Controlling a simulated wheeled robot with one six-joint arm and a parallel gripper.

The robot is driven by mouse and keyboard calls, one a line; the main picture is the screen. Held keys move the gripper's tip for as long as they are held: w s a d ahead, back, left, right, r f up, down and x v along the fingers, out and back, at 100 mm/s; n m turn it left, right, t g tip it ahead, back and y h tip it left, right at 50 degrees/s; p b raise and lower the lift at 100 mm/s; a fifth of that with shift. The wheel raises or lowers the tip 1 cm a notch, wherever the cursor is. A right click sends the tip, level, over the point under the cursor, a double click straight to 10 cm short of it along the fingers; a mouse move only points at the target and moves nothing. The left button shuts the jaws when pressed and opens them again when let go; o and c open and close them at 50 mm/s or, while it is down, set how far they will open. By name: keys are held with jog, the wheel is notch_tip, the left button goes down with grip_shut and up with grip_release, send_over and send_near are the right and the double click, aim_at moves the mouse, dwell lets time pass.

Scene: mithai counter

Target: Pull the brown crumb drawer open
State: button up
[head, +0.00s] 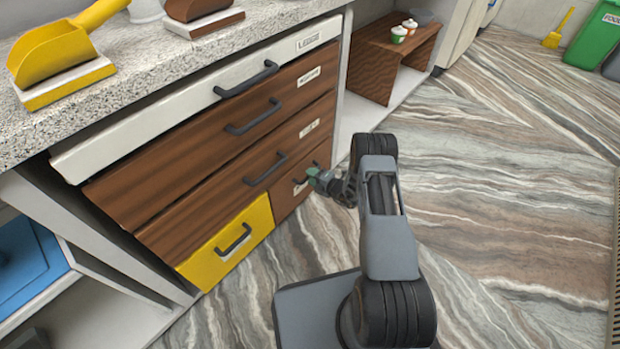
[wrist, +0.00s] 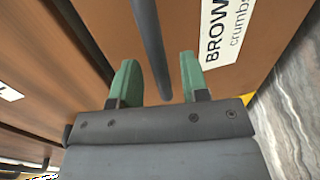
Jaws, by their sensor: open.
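The brown crumb drawer (head: 286,199) is the small brown front at the bottom right of the drawer stack, beside a yellow drawer. It looks closed. In the wrist view its front (wrist: 262,50) carries a white label (wrist: 226,30) reading "BROWN crumbs". Its dark bar handle (wrist: 149,40) runs between my gripper's two green fingers (wrist: 158,70), with a gap visible on each side. My gripper (head: 313,176) is open at the drawer's front in the head view, where it partly hides the handle.
A yellow drawer (head: 222,262) sits left of the crumb drawer. Wider brown drawers (head: 215,165) and a white drawer (head: 170,108) are above, with dark handles. A brown wooden stand (head: 372,75) is farther right. The striped floor (head: 490,200) in front is clear.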

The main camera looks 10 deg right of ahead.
jog(key=shift+x, duration=0.85)
jog(key=shift+c, duration=0.2)
grip_shut()
